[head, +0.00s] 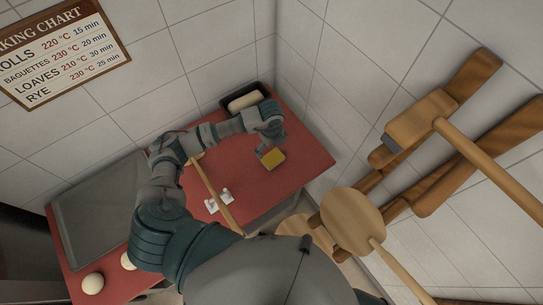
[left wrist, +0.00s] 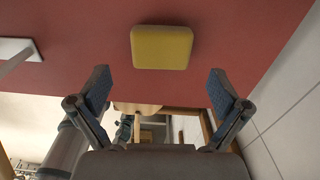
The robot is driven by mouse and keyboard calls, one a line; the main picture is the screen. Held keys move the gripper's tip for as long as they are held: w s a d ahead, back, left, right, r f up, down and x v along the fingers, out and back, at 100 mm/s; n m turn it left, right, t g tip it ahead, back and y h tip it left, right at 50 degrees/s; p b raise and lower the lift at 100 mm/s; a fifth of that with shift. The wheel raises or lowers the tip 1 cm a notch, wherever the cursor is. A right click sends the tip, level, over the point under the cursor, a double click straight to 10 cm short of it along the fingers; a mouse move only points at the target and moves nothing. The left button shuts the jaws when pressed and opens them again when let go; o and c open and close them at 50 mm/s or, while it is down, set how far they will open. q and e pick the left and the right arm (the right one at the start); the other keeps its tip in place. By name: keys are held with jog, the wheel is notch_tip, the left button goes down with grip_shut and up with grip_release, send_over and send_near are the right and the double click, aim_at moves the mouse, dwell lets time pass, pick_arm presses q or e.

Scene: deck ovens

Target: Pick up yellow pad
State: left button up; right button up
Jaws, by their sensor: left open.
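The yellow pad (head: 272,159) is a small rounded block lying flat on the red table top. In the left wrist view the yellow pad (left wrist: 161,47) sits ahead of the fingers, near the top middle. My left gripper (head: 264,148) is just beside the pad in the head view. In the left wrist view its two fingers (left wrist: 159,88) are spread apart with nothing between them, and the pad is apart from them. My right gripper is not in view.
The red table (head: 305,160) stands against tiled walls. A dark tin with a pale loaf (head: 245,101) is at the back. A wooden-handled tool (head: 212,190) and white pieces (head: 212,205) lie left of the pad. A grey tray (head: 85,225) and dough balls (head: 93,283) are further left. Wooden peels (head: 352,222) are at right.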

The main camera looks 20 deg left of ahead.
aim_at(274, 157)
pick_arm(q)
jog(key=f, duration=0.1)
jog(key=d+f, duration=0.1)
jog(key=f, duration=0.1)
jog(key=shift+d+f, duration=0.15)
jog(key=shift+d, duration=0.05)
jog(key=f, duration=0.1)
jog(key=f+p, duration=0.1)
jog(key=f, duration=0.2)
jog(key=shift+a, duration=0.3)
jog(key=shift+a+f, duration=0.25)
jog(key=shift+f, duration=0.1)
jog(key=shift+d, duration=0.25)
jog(key=c, duration=0.6)
jog(key=shift+d+r, duration=0.1)
jog(key=shift+d, duration=0.15)
jog(key=shift+c, duration=0.5)
